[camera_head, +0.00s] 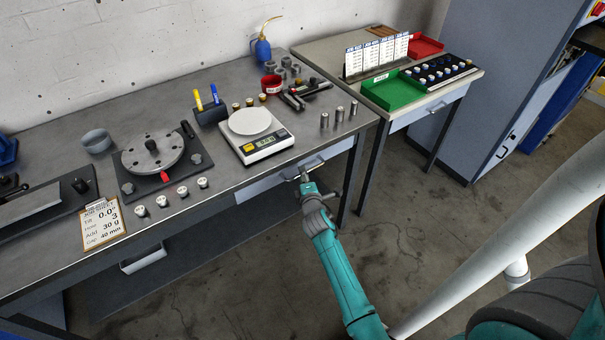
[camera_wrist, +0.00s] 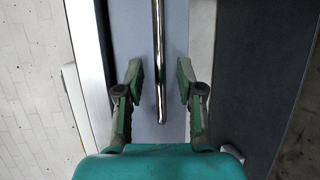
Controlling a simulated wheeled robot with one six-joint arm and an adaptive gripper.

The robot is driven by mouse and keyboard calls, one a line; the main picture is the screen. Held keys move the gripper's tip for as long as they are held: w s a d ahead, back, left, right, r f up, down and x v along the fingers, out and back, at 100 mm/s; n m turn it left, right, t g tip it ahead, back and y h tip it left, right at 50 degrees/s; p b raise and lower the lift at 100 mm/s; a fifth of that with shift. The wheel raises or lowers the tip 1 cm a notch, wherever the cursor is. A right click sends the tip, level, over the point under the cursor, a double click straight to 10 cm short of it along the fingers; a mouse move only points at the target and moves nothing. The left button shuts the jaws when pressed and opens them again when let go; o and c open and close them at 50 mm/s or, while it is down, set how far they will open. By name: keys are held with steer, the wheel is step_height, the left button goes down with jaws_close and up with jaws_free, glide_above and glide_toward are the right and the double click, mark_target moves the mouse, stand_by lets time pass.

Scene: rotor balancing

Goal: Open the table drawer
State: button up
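The table drawer (camera_head: 262,186) is a grey-blue front under the right part of the long workbench, below the scale. It looks shut or nearly so. Its bar handle shows in the wrist view (camera_wrist: 158,60) as a shiny metal rod. My gripper (camera_head: 304,172) is at the drawer front by the handle in the head view. In the wrist view my gripper (camera_wrist: 159,80) is open, with one finger on each side of the rod. A gap shows between the rod and each finger. The drawer front (camera_wrist: 176,30) lies behind the rod.
The workbench (camera_head: 225,175) holds a scale (camera_head: 258,140), a rotor disc (camera_head: 152,152), several white-capped weights and a job card (camera_head: 103,222). A second table (camera_head: 325,52) with a green tray (camera_head: 392,90) stands to the right. A grey cabinet (camera_head: 490,70) is beyond it. The floor before the drawer is clear except for my arm.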

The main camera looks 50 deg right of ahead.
steer(key=shift+x, duration=0.95)
jaws_close()
steer(key=shift+s, duration=0.1)
